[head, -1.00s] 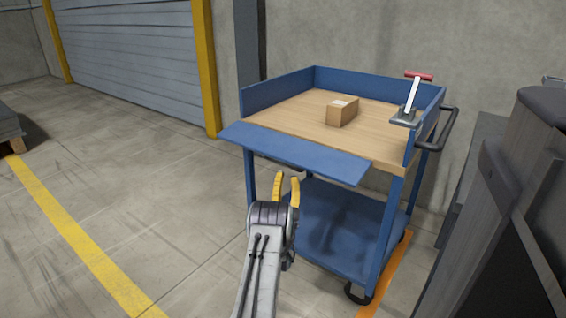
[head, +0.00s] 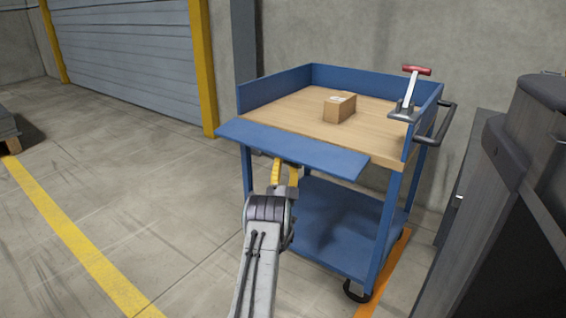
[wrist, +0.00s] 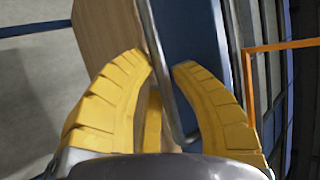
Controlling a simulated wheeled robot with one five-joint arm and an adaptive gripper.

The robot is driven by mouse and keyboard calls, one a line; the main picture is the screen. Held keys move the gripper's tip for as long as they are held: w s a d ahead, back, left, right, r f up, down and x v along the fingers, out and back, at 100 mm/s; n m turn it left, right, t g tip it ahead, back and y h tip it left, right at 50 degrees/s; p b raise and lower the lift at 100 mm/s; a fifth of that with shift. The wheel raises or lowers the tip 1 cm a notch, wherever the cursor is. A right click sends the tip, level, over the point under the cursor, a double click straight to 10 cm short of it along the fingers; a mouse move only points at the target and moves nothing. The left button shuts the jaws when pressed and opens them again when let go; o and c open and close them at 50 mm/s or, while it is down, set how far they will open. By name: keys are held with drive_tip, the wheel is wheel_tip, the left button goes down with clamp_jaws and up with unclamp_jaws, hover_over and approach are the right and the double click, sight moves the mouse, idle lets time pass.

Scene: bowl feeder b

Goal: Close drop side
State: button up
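The drop side (head: 290,148) is a flat blue panel folded outward along the near edge of the blue cart's wooden deck (head: 290,108). It lies roughly level, sticking out toward me. My gripper (head: 285,167) is low in front of the cart, its yellow fingers pointing up at the panel's outer edge. The fingertips look close to its underside; I cannot tell if they touch. In the wrist view my gripper (wrist: 162,67) shows its two fingers apart, with a gap between them. A grey edge and a blue surface show beyond; nothing is clearly gripped.
A small cardboard box (head: 339,107) sits on the deck. A red-handled lever (head: 409,92) stands at the deck's right corner, near the cart's push handle (head: 443,124). A dark cabinet-like thing (head: 520,200) is close on the right.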

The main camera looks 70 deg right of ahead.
clamp_jaws()
